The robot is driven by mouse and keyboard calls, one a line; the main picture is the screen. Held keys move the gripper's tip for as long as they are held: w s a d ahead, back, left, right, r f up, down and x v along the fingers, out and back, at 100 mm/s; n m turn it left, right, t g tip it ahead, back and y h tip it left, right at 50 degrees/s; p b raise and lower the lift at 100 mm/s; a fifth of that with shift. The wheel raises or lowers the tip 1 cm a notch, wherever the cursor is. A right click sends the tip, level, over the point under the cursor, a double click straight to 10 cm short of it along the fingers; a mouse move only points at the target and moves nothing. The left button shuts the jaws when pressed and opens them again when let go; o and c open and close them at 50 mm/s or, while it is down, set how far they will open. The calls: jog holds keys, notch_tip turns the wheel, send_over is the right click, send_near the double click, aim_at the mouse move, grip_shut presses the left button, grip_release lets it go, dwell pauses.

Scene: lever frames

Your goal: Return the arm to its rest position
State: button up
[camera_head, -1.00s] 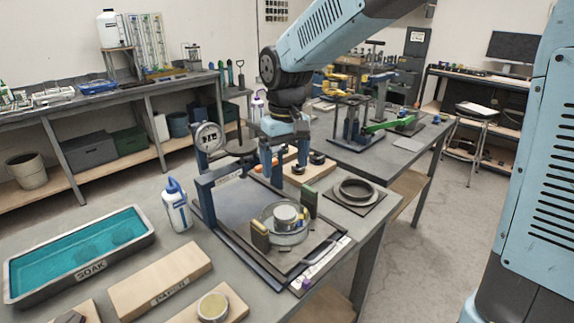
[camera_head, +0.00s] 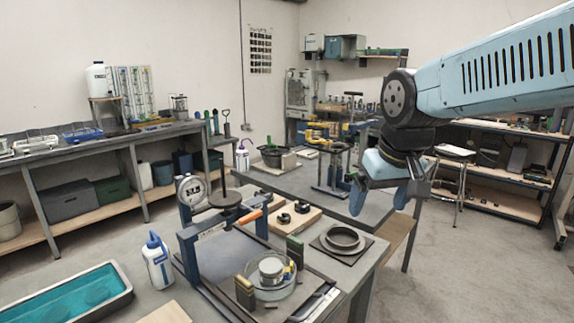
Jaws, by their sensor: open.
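My blue arm reaches in from the right edge and ends in my gripper (camera_head: 380,202), which hangs with its fingers apart and nothing between them. It appears in front of the right edge of the workbench, up and to the right of the blue lever frame (camera_head: 188,250). A gap shows between the gripper and the frame. The frame has a round dial (camera_head: 191,189) and an orange-handled lever (camera_head: 250,216). A clear dish with a grey metal cylinder (camera_head: 271,270) stands at the front of the frame.
A dark ring on a square plate (camera_head: 342,239) lies below my gripper. A wooden block with black knobs (camera_head: 290,214), a white-blue bottle (camera_head: 157,262) and a teal soak tray (camera_head: 72,302) share the bench. Open floor lies to the right.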

jog(key=s+d+m+t, duration=0.1)
jog(key=s+d+m, duration=0.1)
jog(key=s+d, duration=0.4)
jog(key=shift+s+d+f+t+h, duration=0.2)
jog(key=shift+s+t+h, duration=0.15)
jog(key=shift+s, duration=0.2)
